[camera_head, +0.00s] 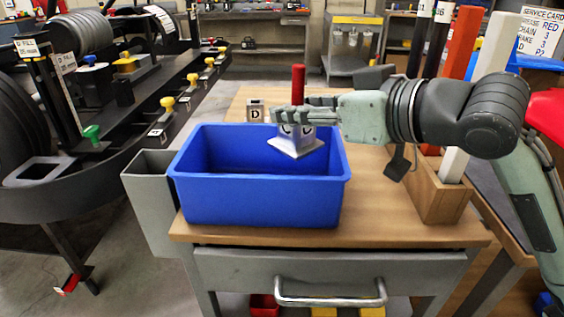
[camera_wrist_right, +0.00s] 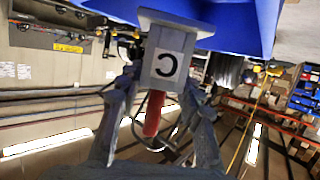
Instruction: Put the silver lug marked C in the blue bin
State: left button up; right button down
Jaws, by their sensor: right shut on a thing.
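The silver lug (camera_head: 296,142) is a grey block with a flat base plate, held in the air over the right part of the blue bin (camera_head: 262,202). In the right wrist view the lug (camera_wrist_right: 165,70) shows a dark C on a white face, upside down, with the blue bin (camera_wrist_right: 228,22) behind its plate. My right gripper (camera_head: 290,115) is shut on the lug, its fingers at the upper part of the block. A red rod (camera_head: 298,84) stands up in line with the lug. My left gripper is not in view.
A grey block marked D (camera_head: 255,111) stands on the wooden table top (camera_head: 400,232) behind the bin. A grey open holder (camera_head: 150,200) hangs left of the bin. A wooden rack (camera_head: 437,200) with upright bars stands right. The kart frame (camera_head: 110,165) is at far left.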

aim_at(312, 150)
notch_tip(312, 150, down, 2)
jog(key=shift+f, duration=0.1)
notch_tip(312, 150, down, 3)
jog(key=shift+f+b, duration=0.15)
jog(key=shift+b, duration=0.3)
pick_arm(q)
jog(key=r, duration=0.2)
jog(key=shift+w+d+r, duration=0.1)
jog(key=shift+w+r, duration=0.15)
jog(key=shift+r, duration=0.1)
pick_arm(e)
jog(key=shift+f, duration=0.35)
